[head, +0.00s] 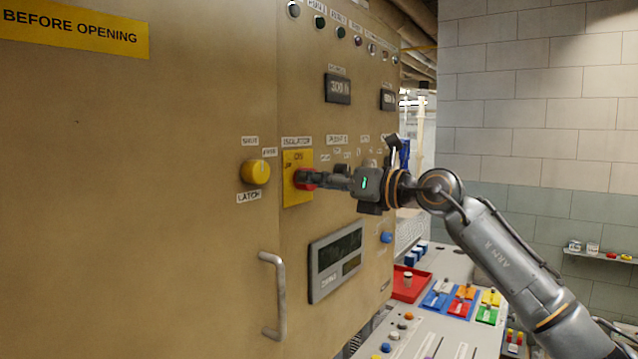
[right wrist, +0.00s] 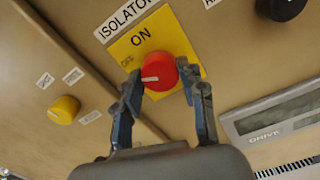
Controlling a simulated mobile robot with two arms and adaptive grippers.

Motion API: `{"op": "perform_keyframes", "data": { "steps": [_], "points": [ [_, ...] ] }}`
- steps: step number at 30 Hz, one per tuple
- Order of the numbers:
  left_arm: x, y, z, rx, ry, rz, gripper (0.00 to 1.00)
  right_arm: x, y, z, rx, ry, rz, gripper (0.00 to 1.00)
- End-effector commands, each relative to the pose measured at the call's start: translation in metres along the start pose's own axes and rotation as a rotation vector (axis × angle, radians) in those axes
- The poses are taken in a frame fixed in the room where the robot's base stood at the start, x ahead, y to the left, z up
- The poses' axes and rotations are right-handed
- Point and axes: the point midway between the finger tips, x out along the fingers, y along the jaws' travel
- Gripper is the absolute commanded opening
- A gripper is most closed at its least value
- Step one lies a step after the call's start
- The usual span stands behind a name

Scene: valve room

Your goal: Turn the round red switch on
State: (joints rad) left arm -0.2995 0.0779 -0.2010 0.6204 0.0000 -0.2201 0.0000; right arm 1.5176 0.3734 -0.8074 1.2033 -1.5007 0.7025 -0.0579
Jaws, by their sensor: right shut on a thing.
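The round red switch (head: 303,179) sits on a yellow plate (head: 291,192) on the tan cabinet front, under an ISOLATOR label. In the right wrist view the red switch (right wrist: 160,72) has a white pointer mark facing left, towards the lower left of the yellow plate (right wrist: 133,46). The plate reads ON at the top and OFF at the left. My right gripper (head: 318,180) is at the switch, its two fingers (right wrist: 160,92) on either side of the knob and shut on it. My left gripper is not in view.
A yellow knob (head: 255,171) is left of the switch. A metal handle (head: 275,295) and a display panel (head: 336,258) are below. A console with a red tray (head: 409,293) and coloured blocks stands at lower right. Free room lies before the tiled wall (head: 540,120).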

Motion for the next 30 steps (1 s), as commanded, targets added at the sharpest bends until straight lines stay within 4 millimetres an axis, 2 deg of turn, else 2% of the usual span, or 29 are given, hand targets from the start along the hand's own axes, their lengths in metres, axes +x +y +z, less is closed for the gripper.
{"op": "perform_keyframes", "data": {
  "steps": [30],
  "points": [
    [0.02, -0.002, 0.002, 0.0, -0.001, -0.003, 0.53, -0.001, -0.001, 0.001, 0.926, -0.027, -0.001, 0.09]
  ]
}}
